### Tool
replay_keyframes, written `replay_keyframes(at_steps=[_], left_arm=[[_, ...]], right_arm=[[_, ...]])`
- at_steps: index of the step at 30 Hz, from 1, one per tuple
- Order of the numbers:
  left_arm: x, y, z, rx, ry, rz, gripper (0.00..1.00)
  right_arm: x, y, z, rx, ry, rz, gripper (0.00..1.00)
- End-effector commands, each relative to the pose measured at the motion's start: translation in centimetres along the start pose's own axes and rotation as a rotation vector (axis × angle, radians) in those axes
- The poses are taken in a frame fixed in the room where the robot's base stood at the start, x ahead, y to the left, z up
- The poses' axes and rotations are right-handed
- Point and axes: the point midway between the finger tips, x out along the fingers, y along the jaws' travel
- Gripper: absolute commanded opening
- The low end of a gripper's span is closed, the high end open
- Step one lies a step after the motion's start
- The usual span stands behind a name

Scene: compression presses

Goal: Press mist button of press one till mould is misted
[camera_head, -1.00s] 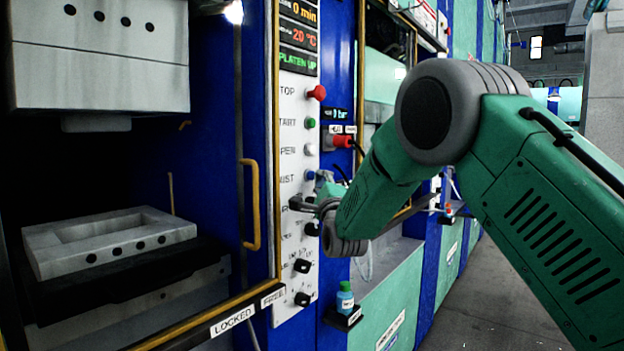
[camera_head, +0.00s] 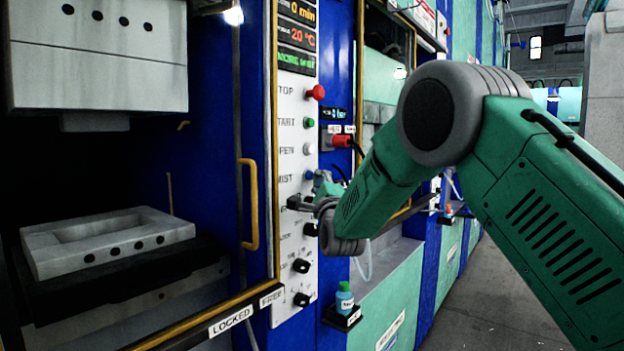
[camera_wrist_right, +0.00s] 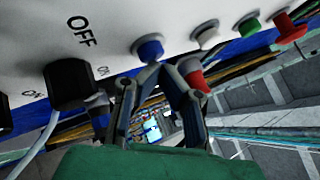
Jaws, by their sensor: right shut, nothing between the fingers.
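The press's control panel (camera_head: 290,235) stands in the middle of the head view. Its blue mist button (camera_head: 309,175) sits beside the partly cut off label "MIST". My right gripper (camera_head: 318,183) is at this button, its fingers small and partly hidden by my arm. In the wrist view, the blue button (camera_wrist_right: 149,47) is directly ahead of the right gripper's (camera_wrist_right: 152,68) closed, empty fingertips. They appear to touch or nearly touch it; how far it is pressed I cannot tell. The pale lower mould (camera_head: 110,240) lies in the press at left. My left gripper is not in view.
A black knob (camera_wrist_right: 68,84) marked OFF is close beside the fingers. Red (camera_head: 316,92), green (camera_head: 310,123) and white (camera_head: 309,149) buttons sit above the blue one. A small bottle (camera_head: 344,298) stands on a bracket. A yellow handle (camera_head: 250,205) juts out at left.

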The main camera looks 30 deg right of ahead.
Motion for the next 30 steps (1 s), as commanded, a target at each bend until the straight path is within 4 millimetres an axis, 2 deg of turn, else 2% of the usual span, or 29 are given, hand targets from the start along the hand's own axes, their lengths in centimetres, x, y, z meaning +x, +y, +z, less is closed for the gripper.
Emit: replay_keyframes(at_steps=[9,20,30], left_arm=[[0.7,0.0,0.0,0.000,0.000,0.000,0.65],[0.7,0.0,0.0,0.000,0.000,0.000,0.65],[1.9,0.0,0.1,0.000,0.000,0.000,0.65]], right_arm=[[-1.3,-0.9,-0.3,0.002,-0.001,0.000,0.00],[-1.5,-1.0,-0.5,0.001,0.000,0.000,0.00],[-3.7,-2.6,-2.2,0.001,0.001,-0.001,0.00]])
